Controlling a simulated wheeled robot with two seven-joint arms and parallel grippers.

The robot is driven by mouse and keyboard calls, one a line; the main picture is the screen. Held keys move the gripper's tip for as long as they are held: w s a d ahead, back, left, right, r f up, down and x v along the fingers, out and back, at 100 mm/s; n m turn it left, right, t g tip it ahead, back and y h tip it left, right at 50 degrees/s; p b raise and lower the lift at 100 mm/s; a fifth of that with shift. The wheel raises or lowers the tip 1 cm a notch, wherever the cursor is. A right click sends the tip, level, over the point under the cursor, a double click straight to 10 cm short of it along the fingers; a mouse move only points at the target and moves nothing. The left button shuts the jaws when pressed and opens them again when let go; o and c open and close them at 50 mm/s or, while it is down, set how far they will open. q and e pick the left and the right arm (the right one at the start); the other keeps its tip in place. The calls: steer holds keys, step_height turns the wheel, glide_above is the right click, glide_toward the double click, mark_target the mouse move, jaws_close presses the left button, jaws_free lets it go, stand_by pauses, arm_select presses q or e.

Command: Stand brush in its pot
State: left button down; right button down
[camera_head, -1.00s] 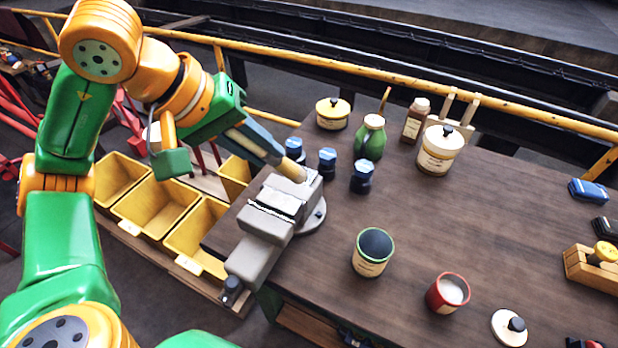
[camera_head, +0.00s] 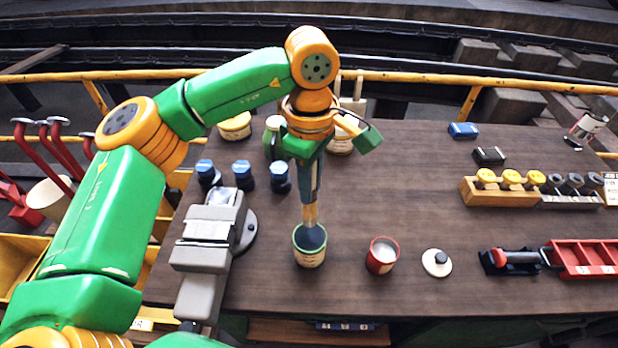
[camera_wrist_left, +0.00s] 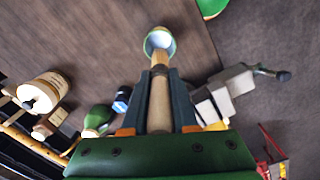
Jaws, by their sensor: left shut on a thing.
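My left gripper (camera_head: 311,192) points down over the bench and is shut on the brush (camera_head: 310,214). The brush hangs almost upright, with its pale wooden part below the fingers. Its handle also shows between the fingers in the left wrist view (camera_wrist_left: 159,100). The pot (camera_head: 309,258), cream with a green rim, stands directly under it; its rim also shows in the wrist view (camera_wrist_left: 161,40). The brush's lower end overlaps the pot's dark mouth in the head view. I cannot tell how far it reaches inside. My right gripper is not in view.
A red cup (camera_head: 382,256) stands close to the pot's right, with a white lid (camera_head: 436,263) beyond it. A grey vise (camera_head: 208,245) is to the left. Several blue-capped bottles (camera_head: 280,178) stand behind. The bench centre right is clear.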

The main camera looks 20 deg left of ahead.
mark_target(311, 220)
arm_select(q)
step_height(311, 220, down, 12)
steer(key=b, duration=0.9)
steer(key=shift+r, duration=0.25)
steer(key=c, duration=0.6)
jaws_free()
steer(key=shift+r, duration=0.1)
steer(key=shift+r, duration=0.15)
step_height(311, 220, up, 7)
steer(key=shift+f+b, duration=0.1)
steer(key=shift+b, duration=0.3)
